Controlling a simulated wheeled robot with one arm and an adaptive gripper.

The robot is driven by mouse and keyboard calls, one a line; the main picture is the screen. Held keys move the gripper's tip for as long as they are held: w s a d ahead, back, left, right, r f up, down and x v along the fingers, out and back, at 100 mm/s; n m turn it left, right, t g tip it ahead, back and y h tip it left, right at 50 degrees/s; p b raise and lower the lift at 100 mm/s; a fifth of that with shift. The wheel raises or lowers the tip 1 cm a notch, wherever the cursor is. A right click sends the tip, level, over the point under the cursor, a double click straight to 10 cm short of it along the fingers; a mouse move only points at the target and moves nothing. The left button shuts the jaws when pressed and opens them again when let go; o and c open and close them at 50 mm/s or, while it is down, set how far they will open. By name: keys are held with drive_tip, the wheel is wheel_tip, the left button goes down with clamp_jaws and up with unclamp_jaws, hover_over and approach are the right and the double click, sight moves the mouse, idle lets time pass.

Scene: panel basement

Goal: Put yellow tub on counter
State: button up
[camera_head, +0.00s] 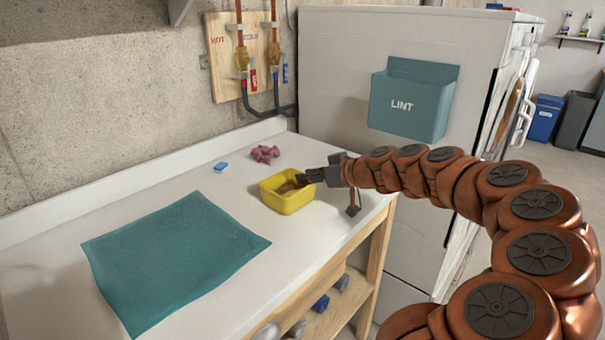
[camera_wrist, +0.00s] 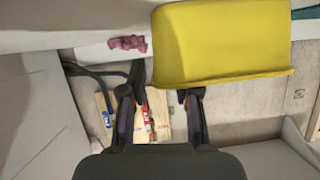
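The yellow tub (camera_head: 289,203) is on the white counter (camera_head: 235,228), near its front right edge, with its open top up. In the wrist view the tub (camera_wrist: 220,45) fills the upper right. My gripper (camera_head: 304,179) reaches in from the right at the tub's right rim. In the wrist view its two fingers (camera_wrist: 162,96) are spread with a gap between them. One fingertip overlaps the tub's rim edge and the other is clear of it to the left. I cannot tell whether a finger touches the tub.
A teal cloth (camera_head: 172,258) lies flat on the left of the counter. A pink crumpled item (camera_head: 265,153) and a small blue-and-white item (camera_head: 221,167) lie behind the tub. A white appliance with a teal LINT bin (camera_head: 412,100) stands at the right. A wooden shelf with items is below.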

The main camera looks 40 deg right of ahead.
drive_tip(key=v, duration=0.9)
drive_tip(key=shift+r, duration=0.45)
